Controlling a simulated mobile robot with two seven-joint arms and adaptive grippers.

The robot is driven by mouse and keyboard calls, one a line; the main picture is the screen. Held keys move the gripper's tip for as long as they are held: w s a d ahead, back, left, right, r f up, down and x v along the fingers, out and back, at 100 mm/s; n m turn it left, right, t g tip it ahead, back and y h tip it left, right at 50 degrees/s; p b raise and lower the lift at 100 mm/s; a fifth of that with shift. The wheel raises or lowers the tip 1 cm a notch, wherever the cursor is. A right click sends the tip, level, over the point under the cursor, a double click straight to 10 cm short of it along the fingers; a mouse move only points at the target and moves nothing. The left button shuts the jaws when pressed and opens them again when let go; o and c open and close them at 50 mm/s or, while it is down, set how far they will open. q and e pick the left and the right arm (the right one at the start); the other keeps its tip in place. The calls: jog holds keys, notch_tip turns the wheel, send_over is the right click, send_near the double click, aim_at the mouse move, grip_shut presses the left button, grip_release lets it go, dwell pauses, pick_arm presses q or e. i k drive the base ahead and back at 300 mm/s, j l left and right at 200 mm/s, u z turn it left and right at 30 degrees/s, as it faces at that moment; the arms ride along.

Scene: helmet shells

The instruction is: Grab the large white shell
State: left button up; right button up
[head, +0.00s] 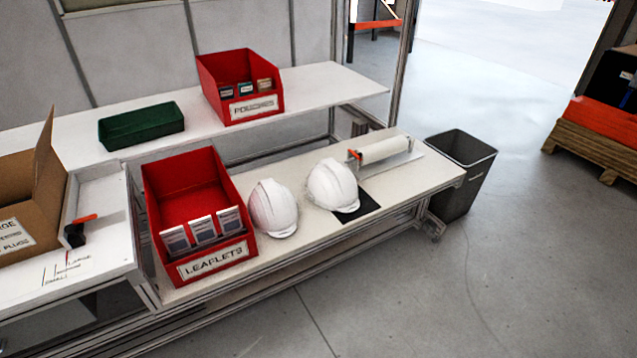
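Two white helmet shells rest on the lower white bench in the head view. One white shell (273,208) sits just right of the red leaflets bin, close to it. The other white shell (333,186) sits further right, partly over a black mat (359,207). They look similar in size, and I cannot tell for sure which is the large one. Neither of my grippers shows in the view.
A red leaflets bin (184,190) stands left of the shells. A roll (384,150) lies behind the right shell. A shelf holds a green tray (141,126) and another red bin (241,88). A grey waste bin (461,172) stands at the bench's right end. Floor in front is clear.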

aim_at(332, 185)
jog(key=i+l+u, duration=0.25)
jog(key=u, duration=0.2)
jog(key=i+l+u, duration=0.15)
jog(key=l+u, duration=0.2)
jog(key=u, duration=0.15)
jog(key=i+l+u, duration=0.1)
jog(key=l, duration=0.25)
jog(key=i+l+u, duration=0.1)
jog(key=l, duration=0.2)
jog(key=i+l+u, duration=0.15)
jog(key=l, duration=0.2)
jog(key=i+l, duration=0.1)
jog(key=l, duration=0.55)
jog(key=i+l+u, duration=0.1)
jog(key=l, duration=0.5)
jog(key=i+l, duration=0.15)
jog(key=l, duration=0.5)
jog(key=i+l, duration=0.1)
jog(key=l, duration=0.55)
jog(key=i+l+u, duration=0.1)
jog(key=l, duration=0.55)
